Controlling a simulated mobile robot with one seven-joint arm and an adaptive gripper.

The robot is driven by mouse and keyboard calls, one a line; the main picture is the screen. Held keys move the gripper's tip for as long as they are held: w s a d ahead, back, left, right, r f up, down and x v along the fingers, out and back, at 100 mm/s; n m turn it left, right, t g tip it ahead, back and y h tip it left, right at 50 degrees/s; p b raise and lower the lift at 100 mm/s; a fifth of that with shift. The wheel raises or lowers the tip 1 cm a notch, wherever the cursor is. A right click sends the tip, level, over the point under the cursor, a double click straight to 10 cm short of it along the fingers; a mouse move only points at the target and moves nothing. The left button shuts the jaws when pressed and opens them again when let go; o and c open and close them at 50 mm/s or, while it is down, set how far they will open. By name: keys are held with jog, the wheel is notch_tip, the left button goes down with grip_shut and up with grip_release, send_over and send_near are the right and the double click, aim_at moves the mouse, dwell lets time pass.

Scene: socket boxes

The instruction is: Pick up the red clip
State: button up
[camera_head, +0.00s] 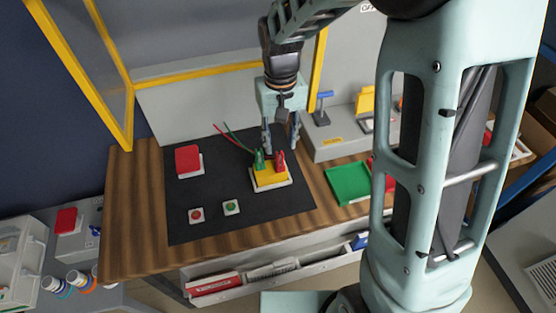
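The red clip (280,161) stands upright on the right part of a yellow socket box (268,177) on a black mat. A green clip (259,159) stands beside it on the left. Thin red and green wires run from the clips toward the upper left. My gripper (280,148) points down just above the box. Its two fingers are spread apart, with the tips near the tops of the clips. The red clip shows below and between the fingertips. I cannot tell whether a finger touches it.
The black mat (220,215) also carries a red box (188,160), a red button (196,215) and a green button (231,207). A green tray (347,186) lies right of the mat. A grey ledge (325,146) and a yellow-framed panel stand behind.

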aim_at(280, 153)
jog(key=shift+w+f+p, duration=0.15)
jog(key=shift+f+p, duration=0.05)
jog(key=shift+f, duration=1.45)
jog(key=shift+w+f+p, duration=0.15)
jog(key=shift+f, duration=1.5)
jog(key=shift+c, duration=0.7)
grip_shut()
